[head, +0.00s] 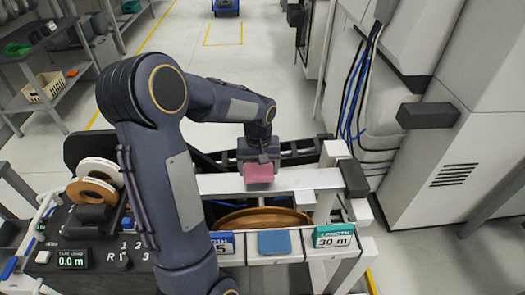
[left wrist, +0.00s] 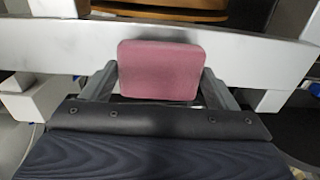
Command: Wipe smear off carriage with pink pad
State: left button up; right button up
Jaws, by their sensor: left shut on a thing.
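My left gripper (head: 260,160) is shut on the pink pad (head: 258,173) at the white rail. The pad also shows between the two fingers in the left wrist view (left wrist: 160,70). The pale carriage rail (head: 300,180) runs across behind the pad, and in the left wrist view (left wrist: 255,48) it spans the width of the picture. A faint grey shading lies on the rail left of the pad; I cannot tell whether it is the smear. Whether the pad touches the rail is unclear. My right gripper is not in view.
A blue pad (head: 274,242) lies on the front ledge between two label plates, one reading 30 m (head: 335,236). An orange-brown coil (head: 262,218) sits below the rail. Rolls (head: 92,190) and a control panel (head: 75,258) are at left. A machine cabinet (head: 450,150) stands at right.

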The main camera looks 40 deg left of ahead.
pick_arm(q)
jog(key=shift+s+a+r+p, duration=0.15)
jog(key=shift+r+p, duration=0.15)
jog(key=shift+r, duration=0.35)
jog(key=shift+r+p, duration=0.6)
jog(key=shift+r, duration=0.15)
notch_tip(320, 180, up, 2)
jog(key=shift+r+p, duration=0.1)
jog(key=shift+p, duration=0.7)
jog(key=shift+r, duration=0.25)
